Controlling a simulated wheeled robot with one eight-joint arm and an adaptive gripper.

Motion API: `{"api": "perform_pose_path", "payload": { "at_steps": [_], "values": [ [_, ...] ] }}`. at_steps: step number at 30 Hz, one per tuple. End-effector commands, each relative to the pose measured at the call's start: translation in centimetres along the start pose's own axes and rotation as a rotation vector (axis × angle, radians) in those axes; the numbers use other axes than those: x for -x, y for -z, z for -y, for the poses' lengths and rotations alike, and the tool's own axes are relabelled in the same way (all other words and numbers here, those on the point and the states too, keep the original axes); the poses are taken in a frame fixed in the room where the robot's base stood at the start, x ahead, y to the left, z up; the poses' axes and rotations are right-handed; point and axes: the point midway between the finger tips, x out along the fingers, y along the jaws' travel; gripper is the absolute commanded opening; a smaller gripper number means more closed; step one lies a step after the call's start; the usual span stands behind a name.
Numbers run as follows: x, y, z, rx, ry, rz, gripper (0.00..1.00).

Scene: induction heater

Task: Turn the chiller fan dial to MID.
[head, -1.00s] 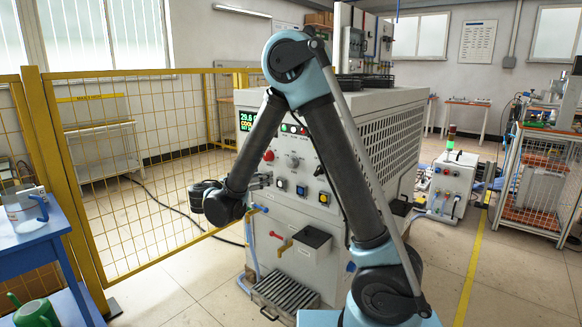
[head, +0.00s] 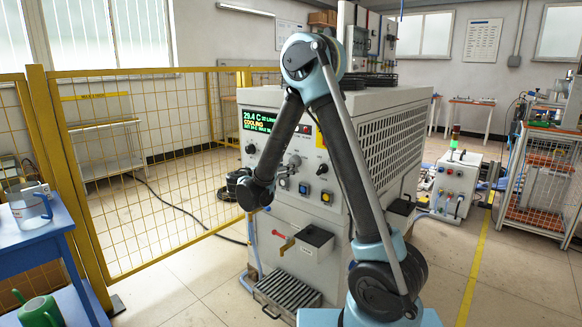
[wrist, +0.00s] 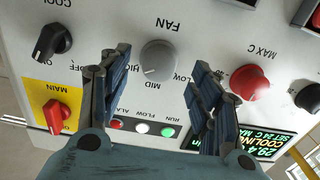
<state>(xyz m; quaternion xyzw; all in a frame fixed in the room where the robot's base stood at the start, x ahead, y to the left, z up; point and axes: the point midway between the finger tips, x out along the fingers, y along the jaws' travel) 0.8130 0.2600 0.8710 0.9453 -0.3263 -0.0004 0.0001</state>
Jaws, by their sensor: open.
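The grey fan dial (wrist: 158,60) is in the upper middle of the wrist view, which shows the panel upside down. FAN is printed above it, MID below, and HIGH and LOW at its sides, partly covered by my fingers. My gripper (wrist: 160,64) is open, with one finger on each side of the dial. I see no clear contact. In the head view the dial (head: 295,160) shows on the chiller's front panel, and my arm hides most of the gripper.
A red MAX C knob (wrist: 249,82), a black COOL knob (wrist: 52,42) and a red MAIN switch (wrist: 56,115) are near my fingers. The green display (head: 258,128) reads COOLING. Yellow mesh fencing (head: 150,150) stands left of the chiller.

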Motion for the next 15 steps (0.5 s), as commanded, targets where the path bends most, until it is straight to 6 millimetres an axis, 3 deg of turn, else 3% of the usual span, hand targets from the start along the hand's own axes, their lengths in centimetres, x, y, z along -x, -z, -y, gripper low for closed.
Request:
{"api": "perform_pose_path", "payload": {
  "at_steps": [6, 15],
  "values": [
    [-2.9, 0.0, 0.0, 0.000, -0.002, 0.000, 0.57],
    [-4.0, 0.0, 0.0, 0.000, 0.001, 0.000, 0.57]
  ]
}}
